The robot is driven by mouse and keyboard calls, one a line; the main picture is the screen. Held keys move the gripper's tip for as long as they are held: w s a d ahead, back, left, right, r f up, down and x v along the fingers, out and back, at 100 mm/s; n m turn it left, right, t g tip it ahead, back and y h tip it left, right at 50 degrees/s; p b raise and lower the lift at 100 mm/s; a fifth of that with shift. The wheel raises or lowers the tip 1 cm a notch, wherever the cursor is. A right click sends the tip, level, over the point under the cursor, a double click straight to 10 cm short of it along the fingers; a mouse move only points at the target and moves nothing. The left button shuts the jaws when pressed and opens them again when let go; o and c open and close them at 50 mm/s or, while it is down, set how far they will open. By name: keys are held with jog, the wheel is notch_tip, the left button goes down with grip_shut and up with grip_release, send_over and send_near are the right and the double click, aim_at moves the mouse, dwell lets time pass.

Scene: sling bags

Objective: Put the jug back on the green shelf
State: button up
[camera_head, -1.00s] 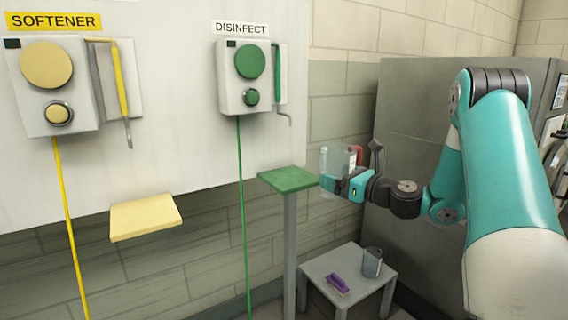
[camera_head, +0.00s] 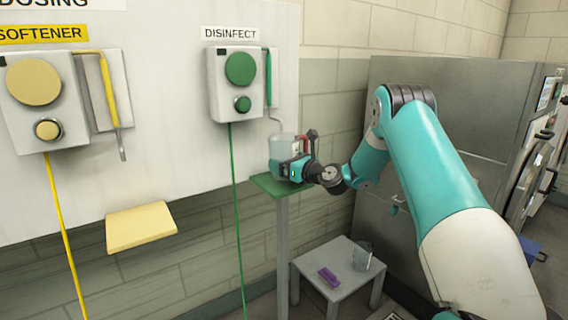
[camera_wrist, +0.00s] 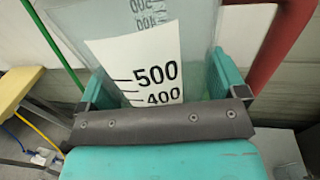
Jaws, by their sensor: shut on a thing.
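The jug (camera_head: 283,146) is clear with a red handle. In the head view it stands upright over the green shelf (camera_head: 264,184), under the disinfect dispenser's spout. I cannot tell whether its base touches the shelf. My gripper (camera_head: 290,169) is shut on the jug from the right. In the wrist view the jug (camera_wrist: 150,50) sits between the two teal fingers, with a white scale label reading 500 and 400. The red handle (camera_wrist: 277,45) is at the right. The jug's base is hidden in the wrist view.
The green-button disinfect dispenser (camera_head: 236,85) is on the wall panel above the shelf. A yellow shelf (camera_head: 140,226) is to the left. A low grey table (camera_head: 338,288) below holds a purple object (camera_head: 329,277) and a clear cup (camera_head: 362,257). A grey cabinet (camera_head: 440,110) stands at the right.

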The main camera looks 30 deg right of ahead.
jog(key=shift+w+a+f, duration=0.1)
jog(key=shift+w+f, duration=0.2)
jog(key=shift+w, duration=0.25)
jog(key=shift+s+f, duration=0.1)
jog(key=shift+f, duration=0.35)
jog(key=shift+f, duration=0.1)
